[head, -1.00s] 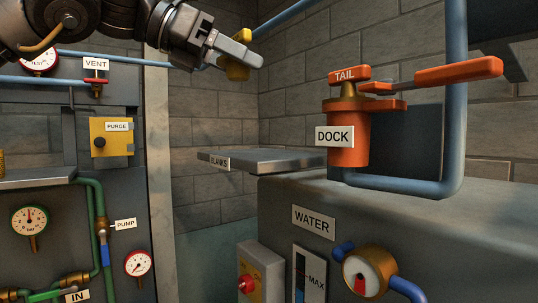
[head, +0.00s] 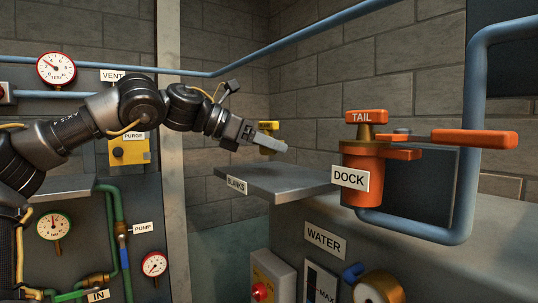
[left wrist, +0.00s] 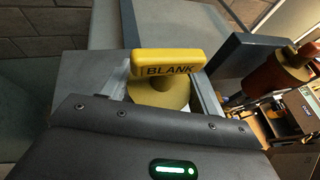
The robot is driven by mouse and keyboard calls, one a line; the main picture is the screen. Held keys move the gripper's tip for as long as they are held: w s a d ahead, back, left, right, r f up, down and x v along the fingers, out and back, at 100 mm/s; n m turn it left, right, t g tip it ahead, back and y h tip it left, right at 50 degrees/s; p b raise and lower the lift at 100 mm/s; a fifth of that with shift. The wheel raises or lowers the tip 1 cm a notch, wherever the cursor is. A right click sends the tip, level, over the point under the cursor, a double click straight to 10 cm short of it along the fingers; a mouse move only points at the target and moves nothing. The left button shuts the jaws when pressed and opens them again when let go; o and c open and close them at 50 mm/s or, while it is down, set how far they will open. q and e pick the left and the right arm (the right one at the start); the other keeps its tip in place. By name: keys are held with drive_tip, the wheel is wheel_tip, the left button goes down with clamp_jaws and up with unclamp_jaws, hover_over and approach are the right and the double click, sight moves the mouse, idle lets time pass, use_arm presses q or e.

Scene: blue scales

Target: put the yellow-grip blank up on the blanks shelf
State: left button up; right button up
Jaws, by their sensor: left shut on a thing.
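The yellow-grip blank (head: 268,126) is held by my left gripper (head: 262,141), just above the blanks shelf. In the left wrist view, the blank's yellow bar (left wrist: 166,64), lettered BLANK, and its round body sit between the two fingers. The blanks shelf (head: 285,184) is a flat grey plate with a BLANKS label on its front left edge. The blank appears over the shelf's back left part. I cannot tell whether it touches the plate. My right gripper is not in view.
The orange dock (head: 362,183) with its TAIL top and long handle stands right of the shelf. A blue pipe (head: 470,150) bends around it. The brick wall (head: 335,90) is behind. The shelf's front and right parts are bare.

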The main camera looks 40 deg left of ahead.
sight(270, 173)
use_arm(q)
drive_tip(key=shift+w, duration=0.1)
drive_tip(key=shift+w+f+p, duration=0.3)
drive_tip(key=shift+p, duration=0.1)
wheel_tip(270, 173, down, 2)
drive_tip(key=shift+f+p, duration=0.25)
drive_tip(key=shift+p, duration=0.1)
drive_tip(key=shift+a+f, duration=0.25)
drive_tip(key=shift+f, duration=0.2)
drive_tip(key=shift+d, duration=0.15)
drive_tip(key=o, duration=0.8)
drive_tip(key=shift+f, duration=0.15)
drive_tip(key=o, duration=0.4)
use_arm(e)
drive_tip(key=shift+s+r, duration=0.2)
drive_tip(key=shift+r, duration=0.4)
